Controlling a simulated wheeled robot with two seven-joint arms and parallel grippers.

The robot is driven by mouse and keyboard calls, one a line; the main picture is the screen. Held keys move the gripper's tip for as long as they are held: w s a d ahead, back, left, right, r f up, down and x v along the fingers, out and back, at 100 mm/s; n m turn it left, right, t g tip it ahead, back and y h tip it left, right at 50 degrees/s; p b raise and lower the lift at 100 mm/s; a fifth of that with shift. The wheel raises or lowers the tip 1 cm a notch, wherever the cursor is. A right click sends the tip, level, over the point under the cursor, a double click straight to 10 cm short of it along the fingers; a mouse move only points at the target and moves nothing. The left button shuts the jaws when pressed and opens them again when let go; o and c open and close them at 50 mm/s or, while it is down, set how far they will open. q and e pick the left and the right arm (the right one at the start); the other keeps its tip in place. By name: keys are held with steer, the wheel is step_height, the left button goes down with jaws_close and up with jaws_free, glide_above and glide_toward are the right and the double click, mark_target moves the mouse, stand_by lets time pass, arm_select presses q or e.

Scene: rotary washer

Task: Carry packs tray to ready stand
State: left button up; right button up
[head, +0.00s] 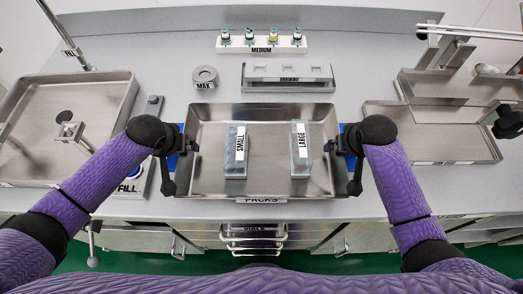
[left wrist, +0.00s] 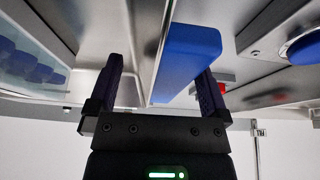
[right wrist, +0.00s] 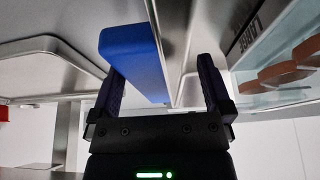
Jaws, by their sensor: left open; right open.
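The packs tray (head: 265,111) is a steel tray at the middle of the counter, with a PACKS label at its front. It holds a SMALL pack (head: 235,165) and a LARGE pack (head: 301,160). My left gripper (head: 187,141) is open at its left blue handle, which lies between the fingers in the left wrist view (left wrist: 187,55). My right gripper (head: 337,144) is open at its right blue handle, which lies between the fingers in the right wrist view (right wrist: 133,58). No readable label marks the ready stand.
A basin (head: 100,95) is at left, beside a FILL control (head: 130,187). Behind the tray are a MAX ring (head: 205,76), a grey holder (head: 288,72) and a MEDIUM rack (head: 262,45). Steel trays (head: 430,145) and a raised steel frame (head: 440,50) stand at right.

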arm_select(q)
steer(key=shift+w+f, duration=0.2)
steer(key=shift+f, duration=0.2)
arm_select(e)
steer(key=shift+w+f, duration=0.15)
steer(key=shift+f, duration=0.25)
arm_select(q)
steer(key=shift+c, duration=0.3)
arm_select(e)
steer(key=shift+c, duration=0.3)
arm_select(q)
jaws_close()
arm_select(e)
jaws_close()
arm_select(q)
steer(key=shift+r, duration=0.1)
arm_select(e)
steer(key=shift+r, duration=0.1)
